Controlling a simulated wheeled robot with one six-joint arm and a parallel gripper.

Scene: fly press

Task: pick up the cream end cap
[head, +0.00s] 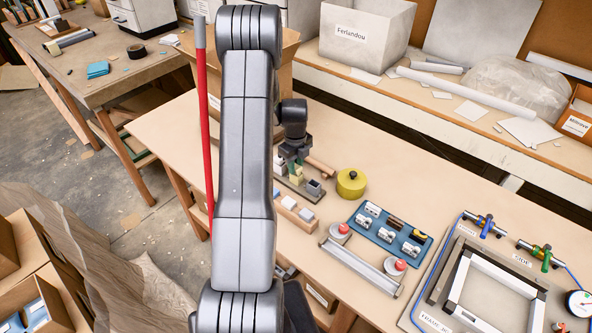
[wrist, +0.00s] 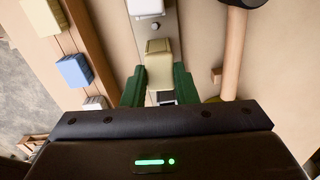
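The cream end cap (wrist: 159,68) lies between the two green fingers of my gripper (wrist: 160,82) in the wrist view. The fingers stand flush against its left and right sides, with no clear gap. The cap is over a grey strip (wrist: 163,40); whether it rests on the strip or is just above it is unclear.
A white block (wrist: 145,7) sits farther along the strip. A wooden rail with a blue block (wrist: 74,70) and a yellowish block (wrist: 42,18) runs at left; a wooden handle (wrist: 234,60) lies at right. A yellow round container (head: 351,183) and a blue tray (head: 371,231) stand right of my gripper.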

